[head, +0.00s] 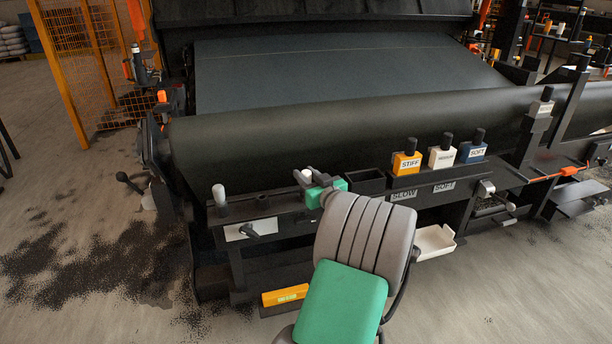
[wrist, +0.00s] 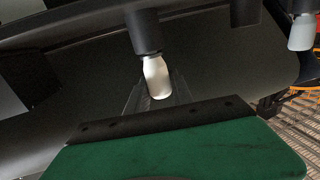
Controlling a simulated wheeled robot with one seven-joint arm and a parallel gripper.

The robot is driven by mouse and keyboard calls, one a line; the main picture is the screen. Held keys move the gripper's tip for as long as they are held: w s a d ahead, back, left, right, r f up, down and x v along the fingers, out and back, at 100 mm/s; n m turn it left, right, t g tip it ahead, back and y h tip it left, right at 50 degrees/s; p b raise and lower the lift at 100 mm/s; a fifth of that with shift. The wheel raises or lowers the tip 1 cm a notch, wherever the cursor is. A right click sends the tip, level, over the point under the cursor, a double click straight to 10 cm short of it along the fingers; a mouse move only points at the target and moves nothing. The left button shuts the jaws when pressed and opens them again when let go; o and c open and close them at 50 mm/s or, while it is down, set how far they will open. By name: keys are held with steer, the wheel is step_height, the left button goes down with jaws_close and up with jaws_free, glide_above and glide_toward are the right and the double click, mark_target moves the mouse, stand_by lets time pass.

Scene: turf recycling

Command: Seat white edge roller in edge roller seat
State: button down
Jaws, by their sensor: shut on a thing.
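My gripper (head: 306,176) is at the front ledge of the big machine, left of the black bin, with its green body behind it. It is shut on the white edge roller (head: 307,173), of which only a small pale part shows in the head view. In the wrist view the white roller (wrist: 156,78) lies between the dark fingers, against a black cylinder (wrist: 145,33). I cannot tell whether the two are joined. I cannot make out the edge roller seat for certain; my gripper and arm cover part of the ledge.
A white-topped post (head: 219,193) stands at the ledge's left end. A white plate with a black handle (head: 252,230) is near it. An empty black bin (head: 364,183) and blocks marked STIFF (head: 407,163), MEDIUM (head: 442,157) and SOFT (head: 474,151) stand right. The long dark roll (head: 330,130) lies behind.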

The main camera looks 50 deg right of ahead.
steer(key=shift+f, duration=0.15)
steer(key=c, duration=1)
jaws_free()
steer(key=shift+c, duration=0.2)
steer(key=p+v, duration=0.1)
steer(key=v, duration=0.6)
steer(key=shift+s, duration=0.35)
steer(key=shift+a, duration=0.15)
